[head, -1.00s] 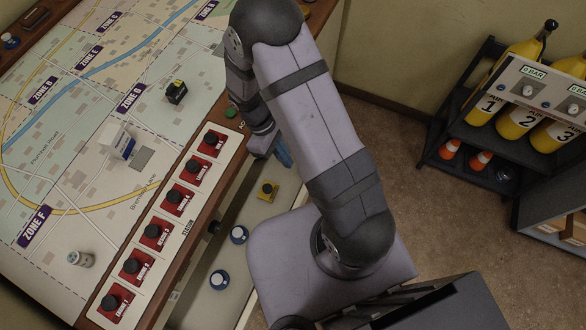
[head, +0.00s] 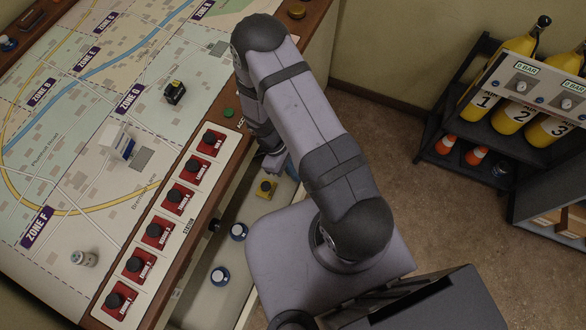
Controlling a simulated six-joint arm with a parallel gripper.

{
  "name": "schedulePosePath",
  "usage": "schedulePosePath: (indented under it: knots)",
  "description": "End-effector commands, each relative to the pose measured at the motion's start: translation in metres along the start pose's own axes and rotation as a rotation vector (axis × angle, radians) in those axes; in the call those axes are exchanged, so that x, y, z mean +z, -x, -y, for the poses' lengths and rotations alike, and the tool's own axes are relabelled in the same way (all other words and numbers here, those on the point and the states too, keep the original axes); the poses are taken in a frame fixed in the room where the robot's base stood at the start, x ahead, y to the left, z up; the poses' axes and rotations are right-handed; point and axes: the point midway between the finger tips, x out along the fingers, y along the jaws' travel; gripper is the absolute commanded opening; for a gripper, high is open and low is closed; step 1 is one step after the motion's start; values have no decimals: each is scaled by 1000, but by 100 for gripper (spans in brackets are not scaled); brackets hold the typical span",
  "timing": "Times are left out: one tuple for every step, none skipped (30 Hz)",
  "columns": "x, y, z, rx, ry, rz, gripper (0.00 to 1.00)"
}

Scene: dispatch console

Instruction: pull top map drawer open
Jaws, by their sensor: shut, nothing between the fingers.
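The console's map drawer (head: 210,302) shows as a pale open compartment below the console's right edge. My gripper (head: 288,168) is at the far end of this compartment, partly hidden behind my own arm. Its bluish fingers are shut and hold nothing. My arm and base hide the drawer's front and handle, so contact with them cannot be seen.
A rack with yellow cylinders (head: 480,100) stands right. Bare floor (head: 400,150) lies between.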

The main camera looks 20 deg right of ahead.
Motion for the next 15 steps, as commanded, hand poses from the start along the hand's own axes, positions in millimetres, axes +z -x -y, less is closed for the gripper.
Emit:
schedulePosePath:
  knots:
    - [0, 0, 0, 0, 0, 0, 0]
    - [0, -1, 0, 0, 0, 0, 0]
    - [0, -1, 0, 0, 0, 0, 0]
    - [0, -1, 0, 0, 0, 0, 0]
    - [0, -1, 0, 0, 0, 0, 0]
    - [0, -1, 0, 0, 0, 0, 0]
    - [0, -1, 0, 0, 0, 0, 0]
    - [0, 0, 0, 0, 0, 0, 0]
    - [0, -1, 0, 0, 0, 0, 0]
    - [1, -1, 0, 0, 0, 1, 0]
    - [2, -2, 0, 0, 0, 1, 0]
    - [5, -3, -1, 1, -1, 3, 0]
    - [8, -5, -1, 1, -1, 3, 0]
    - [11, -7, -1, 1, -1, 4, 0]
    - [18, -10, -1, 0, -3, 5, 0]
